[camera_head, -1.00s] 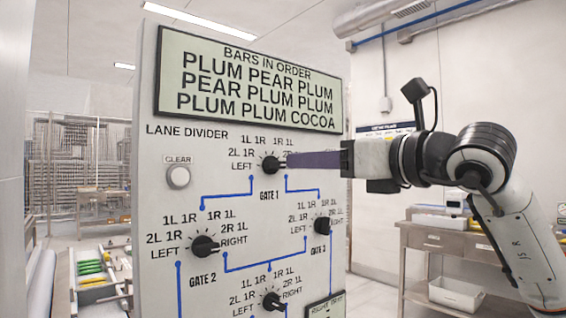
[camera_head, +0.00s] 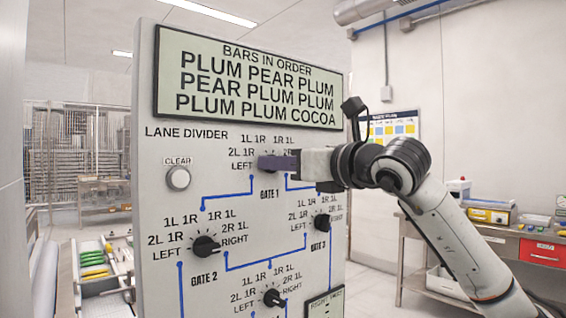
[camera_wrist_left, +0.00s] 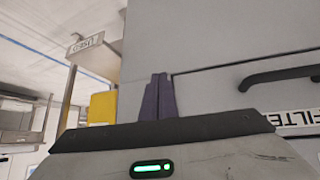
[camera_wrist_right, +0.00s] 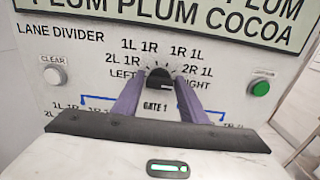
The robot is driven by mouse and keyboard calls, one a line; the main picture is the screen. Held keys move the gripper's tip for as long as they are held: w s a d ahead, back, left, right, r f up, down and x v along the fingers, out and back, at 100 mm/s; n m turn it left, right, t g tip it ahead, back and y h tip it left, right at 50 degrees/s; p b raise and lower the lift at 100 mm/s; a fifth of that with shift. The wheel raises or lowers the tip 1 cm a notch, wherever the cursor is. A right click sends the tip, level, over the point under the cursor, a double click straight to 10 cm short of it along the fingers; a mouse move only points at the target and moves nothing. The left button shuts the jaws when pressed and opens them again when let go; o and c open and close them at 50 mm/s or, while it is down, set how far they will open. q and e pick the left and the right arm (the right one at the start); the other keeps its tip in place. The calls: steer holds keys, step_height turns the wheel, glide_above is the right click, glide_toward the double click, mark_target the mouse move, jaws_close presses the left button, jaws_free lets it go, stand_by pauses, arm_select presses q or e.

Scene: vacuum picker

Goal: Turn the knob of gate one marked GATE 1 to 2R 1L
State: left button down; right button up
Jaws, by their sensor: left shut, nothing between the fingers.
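The GATE 1 knob is a small black dial on the grey upright panel (camera_head: 150,215). In the head view it is mostly hidden behind my right gripper (camera_head: 275,163). In the right wrist view the knob (camera_wrist_right: 158,74) shows between the two purple fingertips of my right gripper (camera_wrist_right: 160,84). The fingers are apart, one on each side of the knob, and I cannot tell if they touch it. The knob's pointer direction is not readable. My left gripper (camera_wrist_left: 158,95) is shut and empty.
The GATE 2 knob (camera_head: 205,246), GATE 3 knob (camera_head: 321,222) and a lower knob (camera_head: 273,298) are on the same panel. A white CLEAR button (camera_head: 178,178) and a green button (camera_wrist_right: 261,88) flank GATE 1. A display (camera_head: 250,85) is above. A bench (camera_head: 480,240) stands behind at right.

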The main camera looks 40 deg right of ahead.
steer(key=c, duration=0.6)
steer(key=shift+c, duration=0.2)
steer(key=shift+n, duration=0.4)
steer(key=shift+a+n, duration=0.1)
steer(key=shift+n, duration=3)
steer(key=o, duration=1.1)
